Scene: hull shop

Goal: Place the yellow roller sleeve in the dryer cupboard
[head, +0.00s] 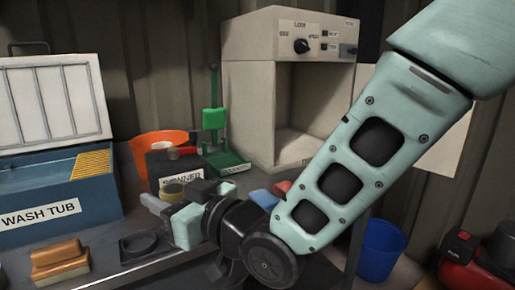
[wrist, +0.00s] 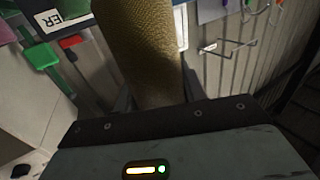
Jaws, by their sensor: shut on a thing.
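The yellow roller sleeve (wrist: 142,40) fills the upper middle of the wrist view, a textured mustard tube. My gripper (wrist: 158,92) is shut on it, with a finger on either side of its lower end. In the head view my gripper (head: 160,206) points left above the bench, in front of the wash tub side. The sleeve is hard to make out there; a small yellowish ring beside the fingers may be its end. The beige dryer cupboard (head: 248,110) stands at the back centre, its front open and its inside bare where visible. My arm hides its right part.
A blue wash tub (head: 100,202) with a raised lid stands at left. A blue bin (head: 380,250) is at right.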

